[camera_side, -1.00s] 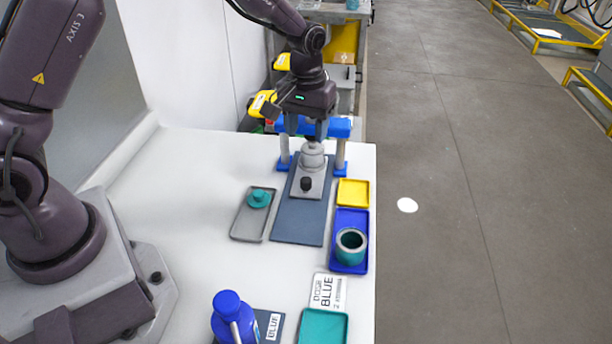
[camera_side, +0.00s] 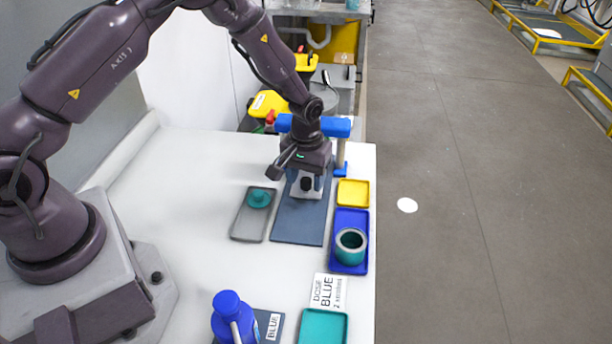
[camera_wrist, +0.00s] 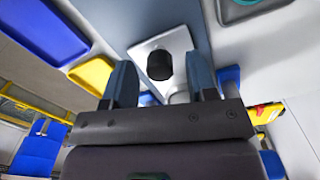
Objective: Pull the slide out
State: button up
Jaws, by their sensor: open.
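The slide (camera_side: 307,193) is a pale grey plate with a black knob (camera_side: 306,184) on its near end. It lies on a dark blue mat (camera_side: 298,225), in front of a stand with a blue crossbar (camera_side: 338,127). My gripper (camera_side: 308,168) is low over the slide and hides most of it and the grey body behind. In the wrist view, my gripper's fingers (camera_wrist: 159,62) are apart, with the knob (camera_wrist: 160,66) showing in the gap between them. I cannot tell whether the fingertips reach down to the knob's level. Neither finger clearly touches it.
A grey tray (camera_side: 238,230) with a teal knobbed piece (camera_side: 259,198) lies left of the mat. A yellow tray (camera_side: 353,193) and a blue tray (camera_side: 348,266) holding a teal ring (camera_side: 351,243) lie right. The mat's near part is bare. A blue bottle (camera_side: 229,318) stands in front.

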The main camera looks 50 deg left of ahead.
grip_shut()
jog(key=s+d, duration=0.8)
jog(key=shift+d, duration=0.1)
jog(key=shift+s, duration=0.1)
grip_release()
notch_tip(320, 180, up, 13)
dwell(0.5)
